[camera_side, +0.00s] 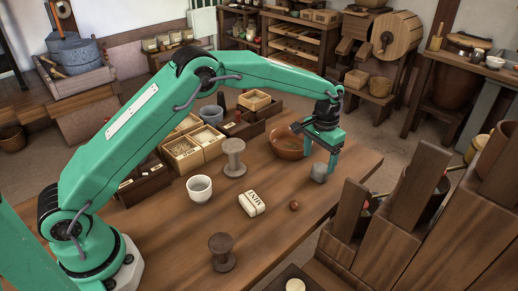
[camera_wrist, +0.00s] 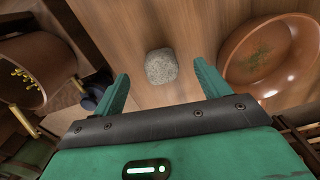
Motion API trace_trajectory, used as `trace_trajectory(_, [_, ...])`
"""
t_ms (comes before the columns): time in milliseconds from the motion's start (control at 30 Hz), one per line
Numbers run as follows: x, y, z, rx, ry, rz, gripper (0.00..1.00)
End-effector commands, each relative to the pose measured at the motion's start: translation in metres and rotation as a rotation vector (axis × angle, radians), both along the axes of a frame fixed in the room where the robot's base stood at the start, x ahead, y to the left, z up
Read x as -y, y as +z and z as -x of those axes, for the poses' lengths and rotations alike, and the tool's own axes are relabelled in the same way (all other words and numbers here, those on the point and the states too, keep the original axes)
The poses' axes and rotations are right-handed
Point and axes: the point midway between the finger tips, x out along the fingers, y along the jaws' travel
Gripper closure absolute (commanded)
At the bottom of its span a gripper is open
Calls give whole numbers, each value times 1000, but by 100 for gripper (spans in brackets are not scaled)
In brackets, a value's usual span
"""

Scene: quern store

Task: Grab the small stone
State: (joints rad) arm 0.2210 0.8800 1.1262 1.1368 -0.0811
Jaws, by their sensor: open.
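The small stone (camera_side: 319,172) is a grey, rough, rounded block on the wooden table, near its far right edge in the side view. In the wrist view the small stone (camera_wrist: 161,66) lies ahead of the jaws, roughly midway between them. My gripper (camera_side: 320,165) reaches down over the stone in the side view. In the wrist view my gripper (camera_wrist: 158,84) is open, with a green finger on each side and clear table between each finger and the stone. The fingers do not visibly touch it.
A brown bowl (camera_side: 287,147) with greenish contents stands close beside the stone; it shows right of the jaws in the wrist view (camera_wrist: 268,62). A white labelled block (camera_side: 252,204), a small brown ball (camera_side: 294,205), a white cup (camera_side: 199,189) and wooden spools (camera_side: 222,254) stand on the table (camera_side: 330,200).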

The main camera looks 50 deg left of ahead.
Motion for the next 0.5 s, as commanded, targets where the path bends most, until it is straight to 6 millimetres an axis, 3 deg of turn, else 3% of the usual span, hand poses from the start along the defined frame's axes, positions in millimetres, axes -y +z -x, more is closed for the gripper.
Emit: trace_trajectory(500, [1, -22, 1, -1, 0, 0, 25])
